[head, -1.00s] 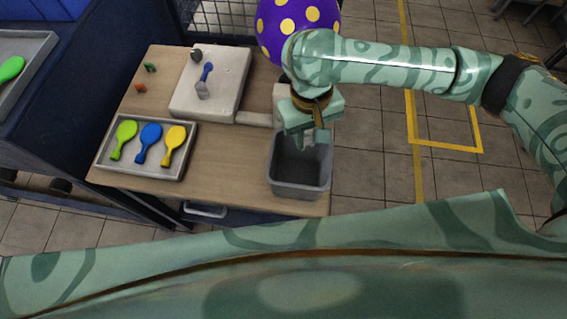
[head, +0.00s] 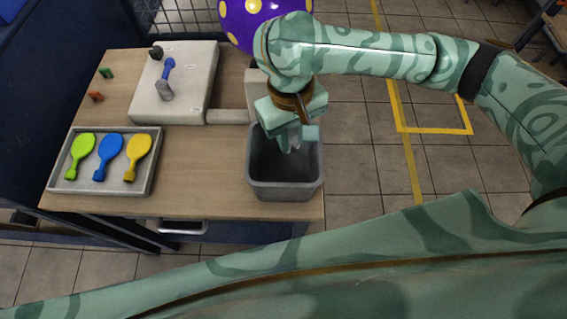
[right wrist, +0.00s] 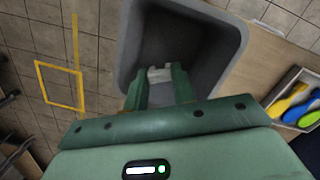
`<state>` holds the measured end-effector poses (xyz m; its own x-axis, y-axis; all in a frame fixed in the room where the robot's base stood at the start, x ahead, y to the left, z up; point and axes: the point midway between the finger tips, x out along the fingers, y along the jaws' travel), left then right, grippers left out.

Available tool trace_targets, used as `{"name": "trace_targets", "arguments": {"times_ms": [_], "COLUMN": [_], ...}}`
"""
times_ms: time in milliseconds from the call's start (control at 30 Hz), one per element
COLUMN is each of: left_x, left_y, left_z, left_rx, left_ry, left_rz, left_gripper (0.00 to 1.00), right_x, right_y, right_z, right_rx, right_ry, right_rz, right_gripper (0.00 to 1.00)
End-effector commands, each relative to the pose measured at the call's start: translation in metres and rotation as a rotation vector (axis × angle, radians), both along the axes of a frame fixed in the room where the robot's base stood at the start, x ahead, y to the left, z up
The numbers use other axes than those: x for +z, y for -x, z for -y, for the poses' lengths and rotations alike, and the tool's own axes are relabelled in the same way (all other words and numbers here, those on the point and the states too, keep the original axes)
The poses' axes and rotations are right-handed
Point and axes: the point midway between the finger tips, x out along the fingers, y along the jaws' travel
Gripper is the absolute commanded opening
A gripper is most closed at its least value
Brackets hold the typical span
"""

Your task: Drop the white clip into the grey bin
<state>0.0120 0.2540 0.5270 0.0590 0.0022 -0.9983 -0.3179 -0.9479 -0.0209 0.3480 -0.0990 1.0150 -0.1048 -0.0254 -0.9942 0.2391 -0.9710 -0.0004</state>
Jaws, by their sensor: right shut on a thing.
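The grey bin (head: 285,189) stands at the front right corner of the wooden table. My right gripper (head: 294,142) is over the bin's mouth, pointing down. In the right wrist view my right gripper (right wrist: 161,82) is shut on the white clip (right wrist: 160,73), which shows as a small pale piece between the fingertips. Behind it in that view is the inside of the grey bin (right wrist: 215,75). In the head view the clip is mostly hidden by the fingers. My left gripper is not in view.
A pale machine (head: 190,104) with a blue-handled tool (head: 166,78) stands behind. A purple spotted balloon (head: 240,22) is at the back. Bare wooden table (head: 195,165) lies left of the bin.

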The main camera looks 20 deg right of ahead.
Motion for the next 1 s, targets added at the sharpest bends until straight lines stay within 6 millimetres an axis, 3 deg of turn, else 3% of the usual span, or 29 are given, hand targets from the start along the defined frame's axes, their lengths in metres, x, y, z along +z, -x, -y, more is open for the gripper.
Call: {"name": "trace_targets", "arguments": {"times_ms": [200, 233, 300, 667, 767, 1000], "left_x": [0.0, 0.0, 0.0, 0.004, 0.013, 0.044], "left_y": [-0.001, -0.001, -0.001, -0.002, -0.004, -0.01], "left_z": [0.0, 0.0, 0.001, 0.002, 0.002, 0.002], "left_rx": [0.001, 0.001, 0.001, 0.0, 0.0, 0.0], "left_ry": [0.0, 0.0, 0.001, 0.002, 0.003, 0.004], "left_rz": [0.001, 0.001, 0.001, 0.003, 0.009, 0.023], "left_gripper": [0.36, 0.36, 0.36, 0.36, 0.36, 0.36], "right_x": [0.001, 0.001, 0.001, 0.007, 0.023, 0.089], "right_y": [0.0, 0.0, 0.0, -0.001, -0.003, -0.01], "right_z": [0.0, 0.0, 0.0, 0.0, 0.0, -0.002], "right_rx": [0.0, 0.0, 0.0, 0.0, -0.001, -0.002], "right_ry": [0.0, 0.0, 0.0, 0.0, 0.001, 0.002], "right_rz": [0.001, 0.001, 0.0, 0.002, 0.005, 0.01], "right_gripper": [0.08, 0.31, 0.51, 0.51, 0.51, 0.51]}}
